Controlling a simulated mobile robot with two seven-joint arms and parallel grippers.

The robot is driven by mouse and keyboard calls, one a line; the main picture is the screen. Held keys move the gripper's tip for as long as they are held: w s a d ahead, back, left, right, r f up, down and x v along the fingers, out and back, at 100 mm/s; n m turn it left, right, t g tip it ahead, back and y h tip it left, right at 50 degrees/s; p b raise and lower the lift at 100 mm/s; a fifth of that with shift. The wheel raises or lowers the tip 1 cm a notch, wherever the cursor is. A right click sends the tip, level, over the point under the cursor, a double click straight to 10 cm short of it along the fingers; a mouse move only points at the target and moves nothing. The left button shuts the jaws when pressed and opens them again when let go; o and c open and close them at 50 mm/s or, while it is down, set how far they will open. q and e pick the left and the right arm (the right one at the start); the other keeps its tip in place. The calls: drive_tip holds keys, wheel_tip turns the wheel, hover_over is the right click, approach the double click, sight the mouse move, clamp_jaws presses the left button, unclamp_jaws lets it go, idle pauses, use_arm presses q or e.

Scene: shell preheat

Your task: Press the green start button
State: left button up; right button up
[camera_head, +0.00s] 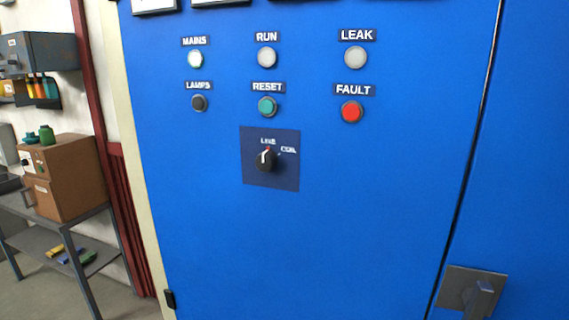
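A blue cabinet front (360,240) fills most of the view. A green button (267,107) sits on it under a label reading RESET; no label reading START is visible. Neither of my grippers is in view.
A rotary selector (266,159) on a dark plate lies below the green button. A metal door handle (472,293) is at the lower right. At left, a brown box (62,178) with green items on top stands on a grey bench (48,229). Nothing blocks the panel.

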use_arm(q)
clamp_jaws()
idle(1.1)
